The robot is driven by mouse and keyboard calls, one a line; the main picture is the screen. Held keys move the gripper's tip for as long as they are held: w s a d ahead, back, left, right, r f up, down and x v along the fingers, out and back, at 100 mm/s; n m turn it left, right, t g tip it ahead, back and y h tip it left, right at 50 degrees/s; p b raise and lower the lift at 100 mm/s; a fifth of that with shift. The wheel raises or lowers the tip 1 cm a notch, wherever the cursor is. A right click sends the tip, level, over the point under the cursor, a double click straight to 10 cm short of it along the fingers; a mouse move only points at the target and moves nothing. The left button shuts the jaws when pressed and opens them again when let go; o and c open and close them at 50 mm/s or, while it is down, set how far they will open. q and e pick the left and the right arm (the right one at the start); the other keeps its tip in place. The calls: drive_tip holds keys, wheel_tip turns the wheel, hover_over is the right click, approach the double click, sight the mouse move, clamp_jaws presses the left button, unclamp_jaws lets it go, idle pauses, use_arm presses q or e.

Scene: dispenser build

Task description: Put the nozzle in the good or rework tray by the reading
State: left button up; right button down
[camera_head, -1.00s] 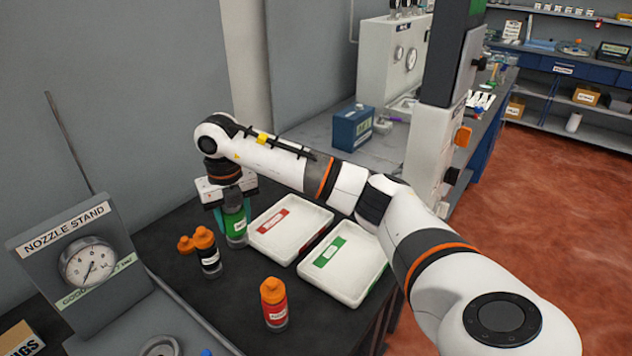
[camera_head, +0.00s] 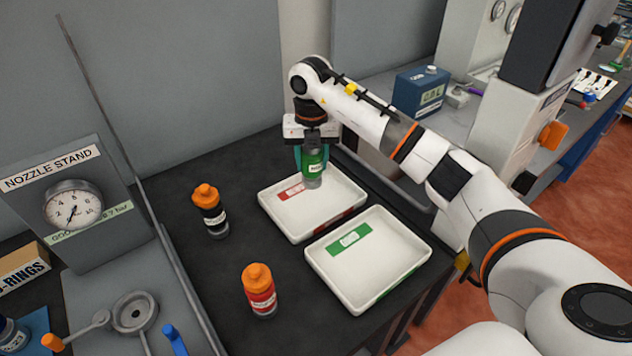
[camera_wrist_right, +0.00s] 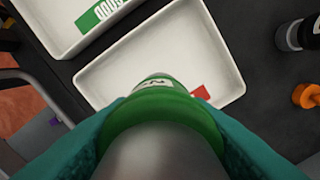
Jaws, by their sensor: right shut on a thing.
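My right gripper (camera_head: 312,160) is shut on the green nozzle (camera_head: 313,168), a green-banded piece with a grey lower end and a pale label. It is upright over the back part of the red-labelled tray (camera_head: 330,212); I cannot tell whether it touches the floor. In the right wrist view the nozzle (camera_wrist_right: 160,120) sits between teal fingers, over that tray (camera_wrist_right: 130,72). The green-labelled tray (camera_head: 385,262) is in front, empty. The stand's gauge (camera_head: 73,206) has its needle pointing down-left; the exact reading is too small to tell. My left gripper is not in view.
A black bottle-like piece (camera_head: 211,215) and a red one (camera_head: 261,295), both orange-topped, stand left of the trays. The nozzle stand's grey fixture (camera_head: 134,313) is at the lower left. A blue box (camera_head: 421,92) stands on the bench behind. Dark table between is clear.

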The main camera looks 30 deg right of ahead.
sight(312, 180)
drive_tip(key=shift+a+f, duration=0.1)
drive_tip(key=shift+f, duration=0.85)
wheel_tip(312, 180, down, 3)
drive_tip(key=shift+f+p, duration=0.15)
drive_tip(key=shift+p, duration=0.25)
drive_tip(key=shift+f, duration=0.35)
drive_tip(key=shift+f, duration=0.15)
drive_tip(key=c, duration=0.8)
unclamp_jaws()
drive_tip(key=shift+o, duration=0.2)
